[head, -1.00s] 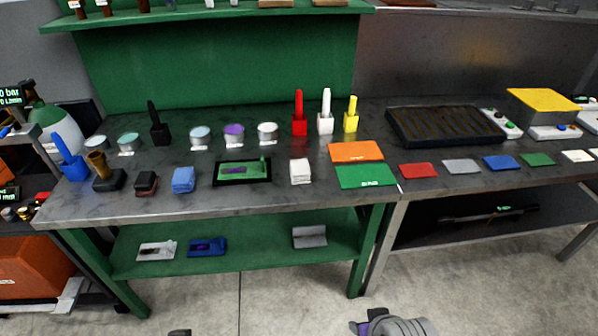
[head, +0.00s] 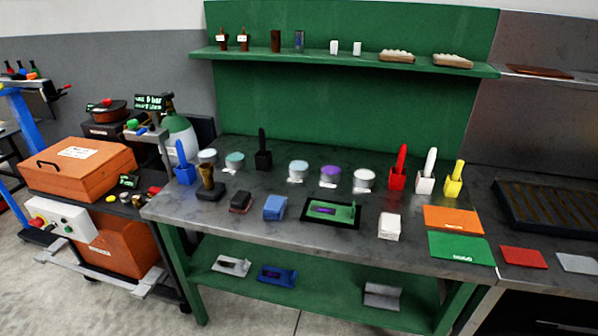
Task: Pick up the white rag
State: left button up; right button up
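A small white folded block (head: 390,226), which looks like the white rag, lies on the grey bench top (head: 240,221) near its front edge. It is right of the black-framed green tray (head: 345,217) and left of the green mat (head: 460,248). A similar blue folded block (head: 275,207) lies further left on the bench. Neither of my grippers shows in the head view.
Brush-like tools in red (head: 398,170), white (head: 426,172) and yellow (head: 454,178) stand behind the white block. Several round tins, one purple (head: 330,175), stand along the back. An orange toolbox (head: 78,167) is on the left. Bare concrete floor lies in front.

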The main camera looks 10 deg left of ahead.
aim_at(389, 225)
jog(key=i+l+u, duration=0.1)
jog(key=i+u, duration=0.35)
jog(key=i, duration=0.65)
